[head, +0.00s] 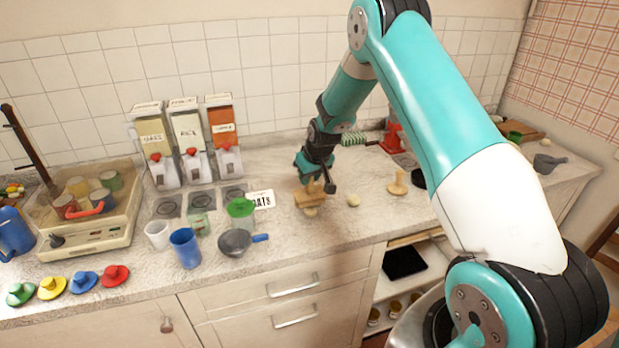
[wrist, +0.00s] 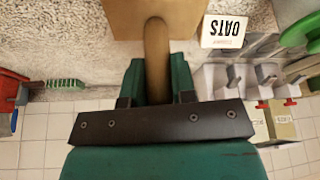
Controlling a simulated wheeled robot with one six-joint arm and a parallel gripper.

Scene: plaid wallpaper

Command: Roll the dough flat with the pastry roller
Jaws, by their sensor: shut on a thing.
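The pastry roller (head: 309,198) is a light wooden tool with a wide head and a round handle. My gripper (head: 314,182) is shut on its handle, above the counter. In the wrist view the roller's handle (wrist: 157,50) stands between the green fingers of my gripper (wrist: 157,78), and its wide head (wrist: 172,14) is cut off by the top edge. A pale lump of dough (head: 310,211) lies just below the roller head, partly hidden by it; I cannot tell whether they touch. A second pale round lump (head: 353,200) lies to the right, apart from the roller.
A wooden piece with a round base (head: 397,185) stands on the counter (head: 340,225) further right. The OATS card (head: 262,199), a green funnel (head: 240,209) and a grey pan (head: 236,242) are to the left. A red device (head: 391,136) stands behind.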

